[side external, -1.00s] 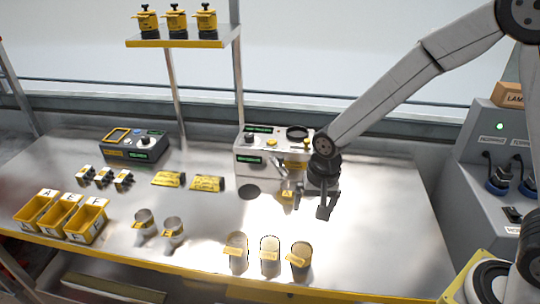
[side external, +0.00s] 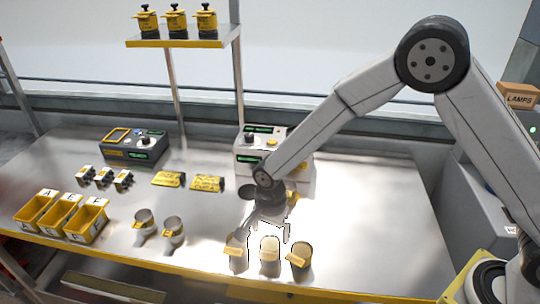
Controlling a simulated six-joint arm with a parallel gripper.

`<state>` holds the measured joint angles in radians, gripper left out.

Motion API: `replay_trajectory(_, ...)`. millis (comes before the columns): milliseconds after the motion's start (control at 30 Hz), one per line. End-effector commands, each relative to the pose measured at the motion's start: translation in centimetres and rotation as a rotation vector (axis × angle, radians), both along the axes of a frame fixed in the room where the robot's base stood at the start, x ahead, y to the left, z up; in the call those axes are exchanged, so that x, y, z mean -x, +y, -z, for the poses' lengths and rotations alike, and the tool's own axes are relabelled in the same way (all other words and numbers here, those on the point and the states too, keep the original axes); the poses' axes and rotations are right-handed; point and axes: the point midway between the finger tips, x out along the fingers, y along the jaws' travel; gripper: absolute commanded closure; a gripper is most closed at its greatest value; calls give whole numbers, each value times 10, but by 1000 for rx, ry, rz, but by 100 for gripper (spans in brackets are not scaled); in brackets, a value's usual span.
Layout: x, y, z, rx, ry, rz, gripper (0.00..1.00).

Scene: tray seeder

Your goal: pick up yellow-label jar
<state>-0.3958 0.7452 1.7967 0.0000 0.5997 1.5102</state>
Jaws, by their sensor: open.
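Three jars with yellow labels stand in a row near the table's front edge: a left jar (side external: 236,254), a middle jar (side external: 270,252) and a right jar (side external: 300,256). Their contents differ in shade, and the middle one looks pale. I cannot tell which of them the task means. My gripper (side external: 269,232) is open and empty, pointing down just behind and above the left and middle jars. It partly overlaps the left jar's top in the picture. I cannot tell whether it touches any jar.
Two metal cups (side external: 158,228) stand left of the jars. Yellow bins (side external: 85,222) sit at the far left. Yellow packets (side external: 188,181) and a grey device (side external: 135,148) lie farther back. A machine (side external: 250,150) stands behind my arm. The table's right side is clear.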

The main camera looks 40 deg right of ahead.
Motion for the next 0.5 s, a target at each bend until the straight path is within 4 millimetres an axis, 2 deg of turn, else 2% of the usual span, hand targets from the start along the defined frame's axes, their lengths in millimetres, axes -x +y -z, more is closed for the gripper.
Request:
replay_trajectory(200, 0, 0, 15, 0, 1, -1, 0)
replay_trajectory(500, 0, 0, 20, 0, 0, -1, 0)
